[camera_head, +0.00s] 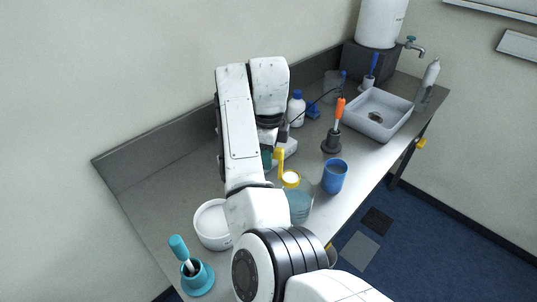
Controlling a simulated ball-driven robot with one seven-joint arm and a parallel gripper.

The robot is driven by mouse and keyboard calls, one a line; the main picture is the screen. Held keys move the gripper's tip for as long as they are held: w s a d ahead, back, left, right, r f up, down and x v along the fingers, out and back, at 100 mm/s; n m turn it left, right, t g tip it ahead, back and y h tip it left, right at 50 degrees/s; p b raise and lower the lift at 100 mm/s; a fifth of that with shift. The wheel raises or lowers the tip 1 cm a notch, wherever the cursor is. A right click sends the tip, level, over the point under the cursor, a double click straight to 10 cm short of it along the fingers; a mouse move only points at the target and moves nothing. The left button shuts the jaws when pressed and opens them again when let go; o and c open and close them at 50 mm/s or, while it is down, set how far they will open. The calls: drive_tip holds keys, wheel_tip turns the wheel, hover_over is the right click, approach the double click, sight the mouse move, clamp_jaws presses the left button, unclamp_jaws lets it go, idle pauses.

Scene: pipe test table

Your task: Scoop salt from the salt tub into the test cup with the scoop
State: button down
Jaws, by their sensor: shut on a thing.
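The yellow scoop (281,158) shows beside my arm, its handle up and its round bowl (291,179) low, with white material in the bowl that looks like salt. My gripper (271,157) is shut on the scoop, mostly hidden behind my arm. The bowl is over or just behind a clear cup with bluish contents (299,206); I cannot tell whether they touch. A blue cup (335,177) stands to the right. A white round tub (205,239), likely the salt tub, stands at the left, partly covered by my arm. Which cup is the test cup is unclear.
A teal-handled tool stands in a teal holder (197,279) at front left. An orange-handled tool (338,112) stands in a dark holder. Behind are a white bottle (296,112), a grey basin (377,125) and a white tank (381,22) with a tap. The left rear tabletop is clear.

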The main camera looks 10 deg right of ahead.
sight(283, 154)
drive_tip(key=d+r+t+y, duration=0.1)
drive_tip(key=s+d+y, duration=0.1)
drive_tip(key=y, duration=0.1)
drive_tip(key=s+d+r+t+y, duration=0.1)
drive_tip(key=shift+d+r+t+y, duration=0.25)
drive_tip(key=shift+r+t+y, duration=0.05)
drive_tip(key=shift+r, duration=0.05)
drive_tip(key=shift+s+d+r+t+y, duration=0.25)
drive_tip(key=shift+d+r+y, duration=0.1)
drive_tip(key=shift+y, duration=0.2)
drive_tip(key=shift+s+d+r+t+y, duration=0.15)
drive_tip(key=shift+d+r+t+y, duration=0.15)
drive_tip(key=shift+y, duration=0.25)
drive_tip(key=shift+d, duration=0.1)
drive_tip(key=shift+d, duration=0.2)
drive_tip(key=d+y, duration=0.1)
drive_tip(key=s+d+t+y, duration=0.1)
drive_tip(key=y, duration=0.1)
drive_tip(key=s+d+t+y, duration=0.1)
drive_tip(key=shift+d+r, duration=0.1)
drive_tip(key=shift+d, duration=0.2)
drive_tip(key=shift+d+y, duration=0.1)
drive_tip(key=shift+y, duration=0.2)
